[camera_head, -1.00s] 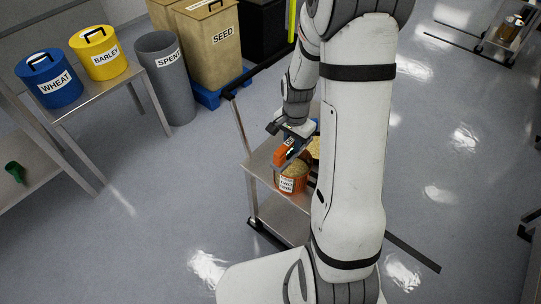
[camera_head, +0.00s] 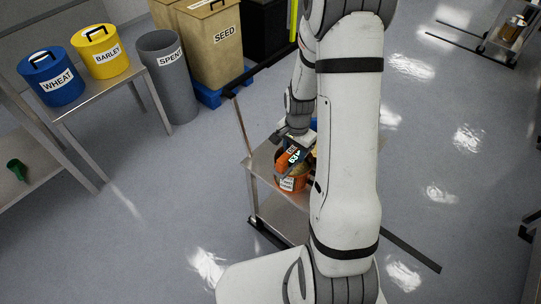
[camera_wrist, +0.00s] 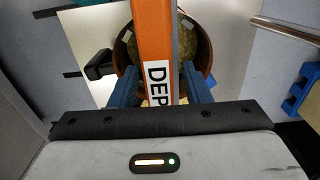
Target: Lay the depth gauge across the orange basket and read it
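The orange depth gauge (camera_wrist: 152,35) with a white label starting "DEP" is between the blue fingers of my gripper (camera_wrist: 162,92). The fingers look shut on it. In the head view the gauge (camera_head: 284,161) is over the orange basket (camera_head: 301,184), which has a white label and pale grain inside. In the wrist view the gauge runs across the basket's round opening, with the basket rim (camera_wrist: 208,52) showing on both sides. I cannot tell whether the gauge touches the rim. A small bluish-white patch shows on the gauge's upper side, too small to read.
The basket stands on a metal cart (camera_head: 262,170), with something yellowish beside it partly behind my arm. A bench with blue wheat (camera_head: 52,88) and yellow barley (camera_head: 104,62) bins is at left, near a grey spent bin (camera_head: 166,90). The floor between is clear.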

